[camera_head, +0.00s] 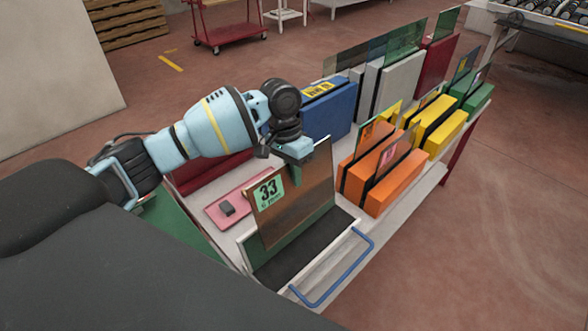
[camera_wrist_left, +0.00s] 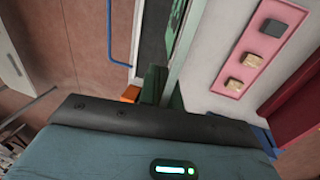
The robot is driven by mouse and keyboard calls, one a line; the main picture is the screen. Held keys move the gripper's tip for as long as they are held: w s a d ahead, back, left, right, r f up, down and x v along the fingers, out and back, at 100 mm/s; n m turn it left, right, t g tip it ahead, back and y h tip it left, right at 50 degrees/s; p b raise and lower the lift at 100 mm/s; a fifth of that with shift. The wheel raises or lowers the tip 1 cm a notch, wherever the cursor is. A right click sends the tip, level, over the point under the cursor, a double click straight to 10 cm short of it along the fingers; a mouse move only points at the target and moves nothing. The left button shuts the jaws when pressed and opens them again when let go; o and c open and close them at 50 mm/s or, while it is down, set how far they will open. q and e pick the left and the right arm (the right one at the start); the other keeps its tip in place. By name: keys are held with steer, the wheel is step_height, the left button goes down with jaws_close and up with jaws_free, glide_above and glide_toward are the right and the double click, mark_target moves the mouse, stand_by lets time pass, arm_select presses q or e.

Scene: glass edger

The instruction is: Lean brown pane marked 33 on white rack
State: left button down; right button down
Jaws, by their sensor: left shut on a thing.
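The brown pane marked 33 (camera_head: 308,190) has a pale green label at its upper left and stands near upright. My left gripper (camera_head: 297,152) is shut on its top edge. The pane is over the black-lined holder (camera_head: 308,247); I cannot tell whether its lower edge touches. In the left wrist view the pane (camera_wrist_left: 184,50) shows nearly edge-on, and the fingertips are mostly hidden behind the gripper body. The white rack (camera_head: 403,80) stands farther back on the table, with panes around it. My right gripper is not in view.
Orange (camera_head: 398,188), yellow (camera_head: 440,134) and green (camera_head: 478,98) racks line the right side, some holding panes. A blue rack (camera_head: 330,112) and a dark red rack (camera_head: 436,65) stand near the white one. A pink tray (camera_head: 225,207) lies left; a blue handle (camera_head: 350,272) edges the front.

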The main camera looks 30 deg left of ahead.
mark_target(293, 198)
arm_select(q)
steer(key=shift+s+r, duration=0.1)
steer(key=shift+r, duration=0.1)
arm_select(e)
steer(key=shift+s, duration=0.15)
